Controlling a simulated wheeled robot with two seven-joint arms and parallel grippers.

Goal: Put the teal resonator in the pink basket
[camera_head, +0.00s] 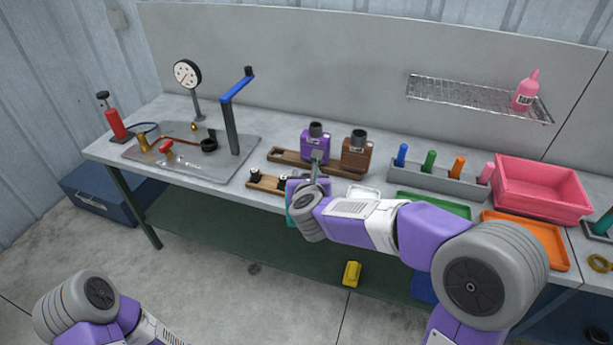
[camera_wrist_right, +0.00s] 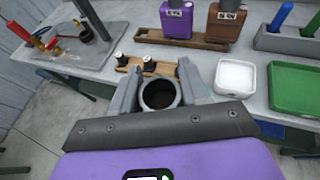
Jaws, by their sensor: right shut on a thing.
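My right gripper (camera_head: 307,183) is over the front edge of the bench, seen partly from behind its own wrist. In the right wrist view, the gripper (camera_wrist_right: 158,92) is shut on the round grey neck (camera_wrist_right: 158,95) of a part, with a finger on each side. A teal sliver of the teal resonator (camera_head: 290,214) shows beside my wrist in the head view; most of its body is hidden. The pink basket (camera_head: 538,206) stands at the right end of the bench, well to the right of the gripper. My left gripper is out of view.
A purple part (camera_head: 316,149) and a brown part (camera_head: 355,155) stand on a wooden rack behind the gripper. A grey holder (camera_head: 434,182) with coloured pegs, a green tray (camera_head: 433,204) and an orange tray (camera_head: 553,253) lie towards the basket. A wire shelf (camera_head: 470,97) hangs above.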

